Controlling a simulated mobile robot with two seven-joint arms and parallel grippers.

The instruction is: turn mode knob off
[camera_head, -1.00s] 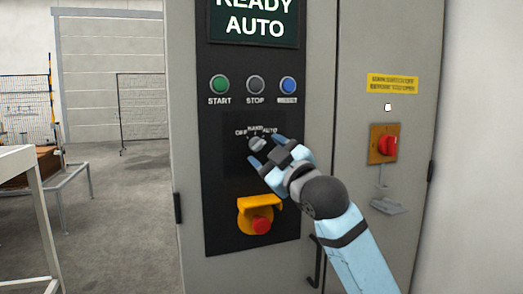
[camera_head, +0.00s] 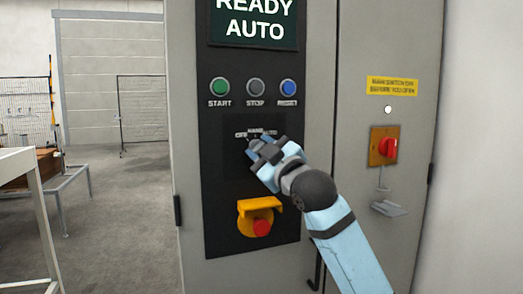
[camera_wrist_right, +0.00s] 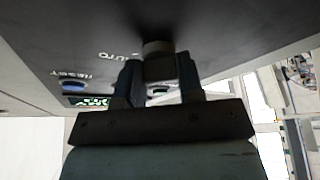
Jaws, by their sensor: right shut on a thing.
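The mode knob (camera_wrist_right: 157,48) is a round grey knob on the black panel (camera_head: 225,180) of the grey cabinet. In the head view it is mostly hidden behind my right gripper (camera_head: 260,150). The labels OFF, HAND and AUTO show above it; which one it points at is hidden. In the right wrist view my right gripper (camera_wrist_right: 158,75) has one finger on each side of the knob and is shut on it. The screen (camera_head: 254,20) reads READY AUTO. My left gripper is not in view.
Green start (camera_head: 219,86), grey stop (camera_head: 256,87) and blue reset (camera_head: 288,87) buttons sit above the knob. A red emergency button (camera_head: 261,227) under a yellow guard (camera_head: 258,206) sits below. A red switch (camera_head: 390,148) is on the right door.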

